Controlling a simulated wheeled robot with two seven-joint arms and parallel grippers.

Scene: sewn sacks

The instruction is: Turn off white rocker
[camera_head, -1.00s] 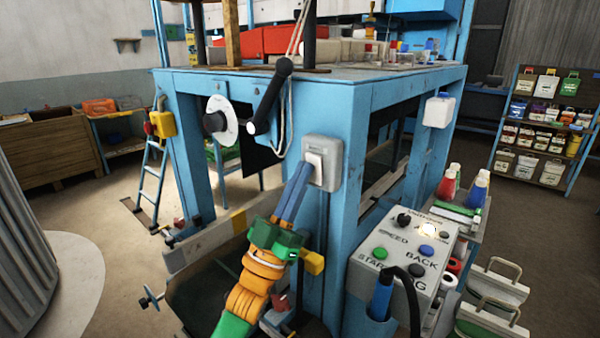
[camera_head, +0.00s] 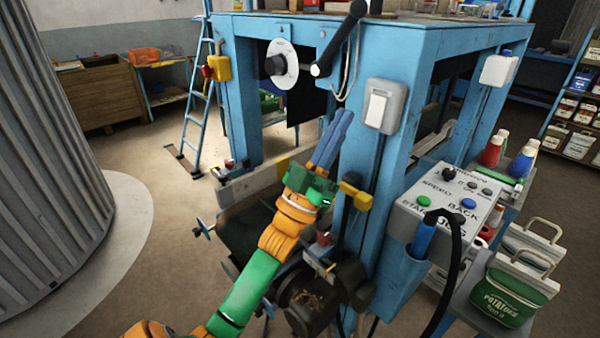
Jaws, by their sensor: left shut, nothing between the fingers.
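The white rocker (camera_head: 376,110) sits in a grey switch box on the front post of the blue machine frame. Its whole face shows. My left gripper (camera_head: 343,115), with blue fingers on a green and orange arm, points up at a spot left of and slightly below the switch box. Its fingers are closed together and empty, and in the picture a gap separates them from the rocker. The lamp on the grey control panel (camera_head: 440,200) looks dark. My right gripper is out of view.
A black lever and white dial (camera_head: 285,62) are on the frame above left. A yellow box (camera_head: 356,195) is on the post beside my wrist. A black hose (camera_head: 455,270) curves before the panel. Filled sacks (camera_head: 512,285) stand at the lower right. Open floor lies left.

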